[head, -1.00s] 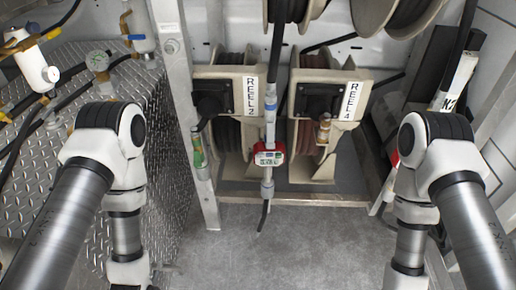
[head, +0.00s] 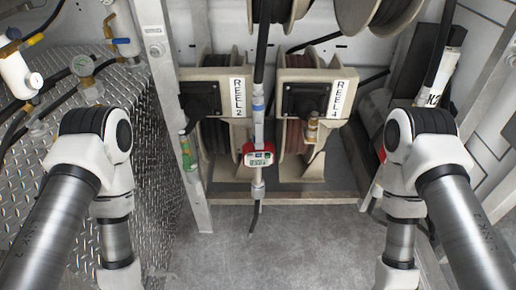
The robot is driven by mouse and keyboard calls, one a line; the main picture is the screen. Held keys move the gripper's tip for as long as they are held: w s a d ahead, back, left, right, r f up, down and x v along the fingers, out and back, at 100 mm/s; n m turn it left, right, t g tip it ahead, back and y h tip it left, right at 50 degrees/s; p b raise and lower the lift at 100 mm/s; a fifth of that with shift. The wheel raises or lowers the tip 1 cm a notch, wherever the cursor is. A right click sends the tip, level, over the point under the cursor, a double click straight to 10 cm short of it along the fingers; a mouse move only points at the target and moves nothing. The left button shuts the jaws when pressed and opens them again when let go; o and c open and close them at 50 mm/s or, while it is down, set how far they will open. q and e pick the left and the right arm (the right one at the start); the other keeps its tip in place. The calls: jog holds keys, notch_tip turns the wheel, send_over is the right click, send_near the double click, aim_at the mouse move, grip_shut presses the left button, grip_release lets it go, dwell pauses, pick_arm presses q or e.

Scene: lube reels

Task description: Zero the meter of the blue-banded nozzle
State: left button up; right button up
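A nozzle with a blue band (head: 258,104) hangs upright on a black hose, in front of the gap between two reels. Its red-framed meter (head: 258,157) has a light display facing me; the digits are too small to read. A thin dark spout points down below it. Both my arms reach in from the bottom corners, left and right of the nozzle and well apart from it. Their grippers are below the picture's lower edge, so I cannot see them.
Reel 2 (head: 215,84) and Reel 4 (head: 314,88) stand behind the nozzle, with more reels above. A metal post (head: 172,110) rises at left, beside a tread-plate box (head: 150,190) with gauges. Another nozzle (head: 440,75) hangs at right. The grey floor (head: 290,240) is clear.

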pick_arm(q)
grip_shut()
dwell(1.3)
